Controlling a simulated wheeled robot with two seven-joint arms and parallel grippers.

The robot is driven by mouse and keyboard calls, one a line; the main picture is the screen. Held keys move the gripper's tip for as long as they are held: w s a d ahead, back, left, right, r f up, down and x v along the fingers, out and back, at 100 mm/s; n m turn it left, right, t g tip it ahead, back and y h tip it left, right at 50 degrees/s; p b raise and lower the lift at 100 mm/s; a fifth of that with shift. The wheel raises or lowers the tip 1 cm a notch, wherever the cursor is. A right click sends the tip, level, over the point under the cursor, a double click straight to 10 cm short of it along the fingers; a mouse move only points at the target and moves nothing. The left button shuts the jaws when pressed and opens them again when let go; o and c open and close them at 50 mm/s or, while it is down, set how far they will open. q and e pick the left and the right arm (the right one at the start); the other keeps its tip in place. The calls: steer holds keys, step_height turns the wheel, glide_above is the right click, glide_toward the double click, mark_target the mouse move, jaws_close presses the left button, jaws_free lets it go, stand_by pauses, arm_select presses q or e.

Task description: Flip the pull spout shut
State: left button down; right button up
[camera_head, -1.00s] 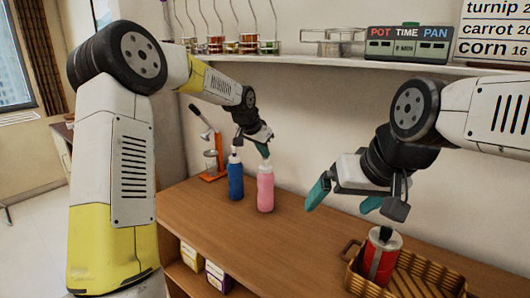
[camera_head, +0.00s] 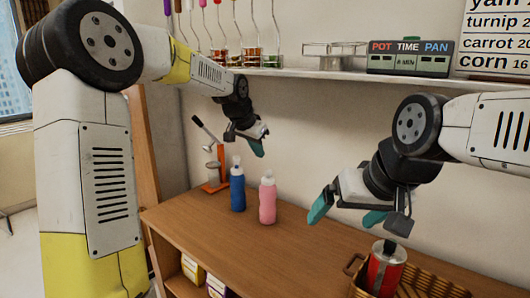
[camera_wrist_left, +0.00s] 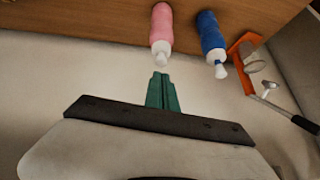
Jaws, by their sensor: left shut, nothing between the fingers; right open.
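A pink bottle (camera_head: 267,204) with a white top stands upright on the wooden counter (camera_head: 225,245). A blue bottle (camera_head: 237,192) with a white top stands just left of it. In the left wrist view the pink bottle (camera_wrist_left: 162,25) has its pale spout (camera_wrist_left: 161,58) pointing toward my fingers, and the blue bottle (camera_wrist_left: 210,34) is to its right. My left gripper (camera_head: 259,151) is shut and empty, above and behind the bottles; its teal fingertips also show in the left wrist view (camera_wrist_left: 160,80), apart from the pink spout. My right gripper (camera_head: 347,214) is open and empty.
A wicker basket (camera_head: 425,290) holding a red can (camera_head: 385,270) is below my right gripper. An orange stand with a lever (camera_head: 215,178) is left of the blue bottle. A shelf (camera_head: 320,72) with utensils and a timer (camera_head: 410,57) runs above. The counter's front is clear.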

arm_select(q)
steer(key=s+a+r+n+y, duration=0.15)
steer(key=s+a, duration=0.25)
steer(key=s, duration=0.6)
steer(key=s+a+r+n, duration=0.2)
steer(key=s+a, duration=0.2)
steer(key=s, duration=0.5)
steer(key=s+a+f+n, duration=0.1)
steer(key=s+f+n, duration=0.1)
steer(key=s, duration=0.5)
steer(key=s+a+f+n, duration=0.1)
steer(key=s+a+f, duration=0.1)
steer(key=s, duration=0.6)
steer(key=shift+s+n+h, duration=0.2)
steer(key=shift+n+h, duration=0.15)
